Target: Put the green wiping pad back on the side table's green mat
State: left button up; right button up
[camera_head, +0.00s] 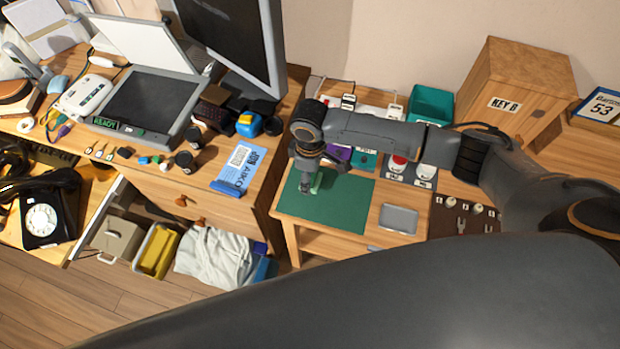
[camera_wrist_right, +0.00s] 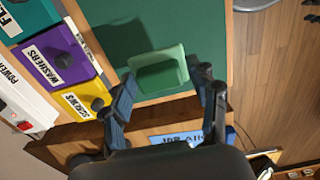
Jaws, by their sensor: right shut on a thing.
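The green wiping pad (camera_head: 317,183) is a small light-green piece at my right gripper (camera_head: 308,187), over the left part of the side table's dark green mat (camera_head: 345,212). In the right wrist view the pad (camera_wrist_right: 172,56) sits between the two fingers of my right gripper (camera_wrist_right: 164,88), which is shut on it. The mat (camera_wrist_right: 205,28) lies behind the pad there. I cannot tell whether the pad touches the mat. My left gripper is not in view.
A grey tray (camera_head: 398,218) lies right of the mat. Labelled boxes, including a purple washers box (camera_wrist_right: 60,52) and a yellow screws box (camera_wrist_right: 88,95), line the mat's edge. A desk with a monitor (camera_head: 235,35) and a blue packet (camera_head: 240,168) stands to the left.

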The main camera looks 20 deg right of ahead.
notch_tip(320, 180, down, 2)
jog(key=shift+s+f+p, duration=0.1)
jog(key=shift+f+p, duration=0.1)
jog(key=shift+p, duration=0.1)
jog(key=shift+f, duration=0.25)
jog(key=o, duration=1.1)
jog(key=shift+f, duration=0.1)
notch_tip(320, 180, up, 12)
jog(key=shift+r+b, duration=0.15)
jog(key=shift+b, duration=0.6)
